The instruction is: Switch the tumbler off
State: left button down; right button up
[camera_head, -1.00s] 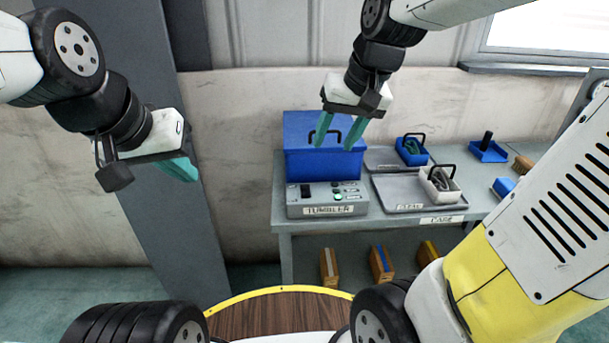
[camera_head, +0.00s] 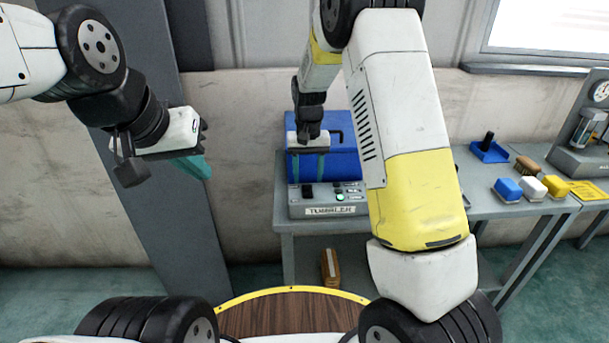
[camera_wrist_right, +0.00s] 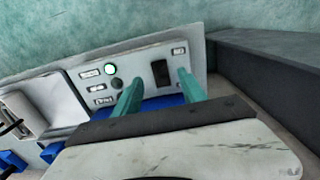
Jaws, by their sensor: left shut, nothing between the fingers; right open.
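The tumbler is a blue box (camera_head: 350,165) with a grey control panel (camera_head: 330,211) at its front, labelled TUMBLER. The panel has a black rocker switch (camera_head: 307,191) and a green lamp (camera_head: 340,197), which is lit. My right gripper (camera_head: 308,180) is open over the left part of the panel, fingers pointing down. In the right wrist view, the black switch (camera_wrist_right: 161,73) shows between its two teal fingertips (camera_wrist_right: 160,84); I cannot tell whether they touch the panel. The lit lamp (camera_wrist_right: 110,69) is left of them. My left gripper (camera_head: 200,172) is shut and empty, away from the bench.
My right arm hides the bench's middle. To the right are a blue tray (camera_head: 489,151), a brush (camera_head: 526,164), and blue (camera_head: 507,190), white (camera_head: 532,187) and yellow (camera_head: 558,187) blocks. A gauge device (camera_head: 590,130) stands at the far right.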

aim_at(308, 193)
jog(key=shift+f, duration=2.35)
jog(key=shift+c, duration=0.4)
